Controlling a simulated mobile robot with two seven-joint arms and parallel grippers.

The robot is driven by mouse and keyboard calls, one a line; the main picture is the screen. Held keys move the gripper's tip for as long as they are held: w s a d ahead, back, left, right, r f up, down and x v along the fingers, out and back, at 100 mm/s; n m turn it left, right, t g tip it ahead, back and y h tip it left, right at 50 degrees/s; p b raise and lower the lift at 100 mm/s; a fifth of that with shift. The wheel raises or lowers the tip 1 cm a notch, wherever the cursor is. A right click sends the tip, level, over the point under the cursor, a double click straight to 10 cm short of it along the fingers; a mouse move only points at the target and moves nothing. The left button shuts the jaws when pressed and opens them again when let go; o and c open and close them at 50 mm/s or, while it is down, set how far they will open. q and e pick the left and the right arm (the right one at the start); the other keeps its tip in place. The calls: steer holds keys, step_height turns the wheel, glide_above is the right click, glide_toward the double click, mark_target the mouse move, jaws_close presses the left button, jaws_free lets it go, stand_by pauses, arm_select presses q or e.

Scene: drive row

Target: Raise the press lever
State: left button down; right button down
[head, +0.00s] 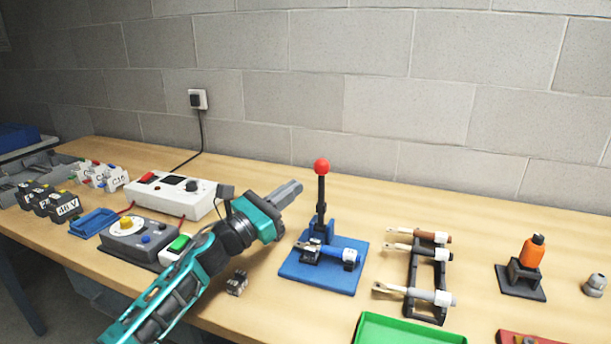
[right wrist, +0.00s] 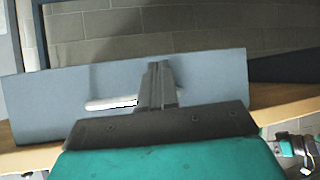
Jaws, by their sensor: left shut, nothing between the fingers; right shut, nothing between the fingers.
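The press (head: 325,275) stands on a blue base plate on the wooden bench. Its black lever (head: 321,200) points upright and ends in a red ball knob (head: 321,167).
A black rack (head: 425,280) with several similar pieces stands right of the press. A green tray (head: 400,330) is in front. An orange bottle-like item (head: 533,250) stands farther right. A white power box (head: 170,195) and a grey control box (head: 138,240) are left. A small metal block (head: 237,283) lies near my left arm.

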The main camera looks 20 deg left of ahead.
mark_target(316, 172)
arm_select(q)
steer(key=x, duration=0.4)
steer(key=shift+w+d+p, duration=0.15)
steer(key=shift+w+p, duration=0.05)
steer(key=shift+p, duration=0.1)
steer(key=shift+w+b, duration=0.15)
steer(key=shift+b, duration=0.2)
steer(key=shift+w+r+n+g+p, duration=0.15)
steer(key=shift+w+r+g+p, duration=0.1)
steer(key=shift+w, duration=0.2)
steer(key=shift+w+r+n+g+p, duration=0.15)
steer(key=shift+w+r+p, duration=0.05)
steer(key=shift+w, duration=0.3)
